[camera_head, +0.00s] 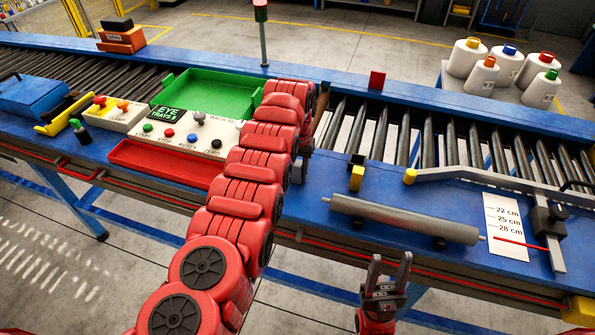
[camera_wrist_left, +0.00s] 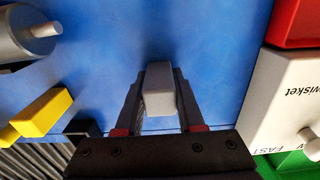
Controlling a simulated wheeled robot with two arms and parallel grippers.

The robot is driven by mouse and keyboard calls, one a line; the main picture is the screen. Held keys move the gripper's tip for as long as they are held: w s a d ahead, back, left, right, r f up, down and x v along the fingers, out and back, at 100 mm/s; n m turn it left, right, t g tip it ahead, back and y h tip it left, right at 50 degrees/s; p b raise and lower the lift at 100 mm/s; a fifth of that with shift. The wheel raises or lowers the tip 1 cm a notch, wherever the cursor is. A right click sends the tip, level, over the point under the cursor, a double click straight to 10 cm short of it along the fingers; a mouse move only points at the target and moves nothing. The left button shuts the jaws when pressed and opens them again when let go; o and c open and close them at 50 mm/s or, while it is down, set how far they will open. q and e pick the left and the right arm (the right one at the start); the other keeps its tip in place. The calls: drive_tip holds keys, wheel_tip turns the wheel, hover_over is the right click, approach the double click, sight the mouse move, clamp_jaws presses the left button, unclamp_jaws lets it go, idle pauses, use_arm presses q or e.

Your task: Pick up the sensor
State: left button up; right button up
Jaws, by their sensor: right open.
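A small light grey block (camera_wrist_left: 160,90), which looks like the sensor, is between the two fingers of my left gripper (camera_wrist_left: 160,85) in the left wrist view. The fingers press close along both its sides, with no clear gap. In the head view my left arm mostly hides the left gripper (camera_head: 302,165); part of the grey block (camera_head: 300,172) shows below it at the blue table. I cannot tell whether the block touches the table. My right gripper (camera_head: 388,275) is open and empty in front of the table's front edge.
A yellow block (camera_head: 356,178) and a grey roller (camera_head: 403,220) lie right of the left gripper. A control panel (camera_head: 180,148), red tray (camera_head: 150,165) and green tray (camera_head: 210,90) are left. A measuring sheet (camera_head: 506,222) and clamp (camera_head: 548,220) are at the right.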

use_arm(q)
clamp_jaws()
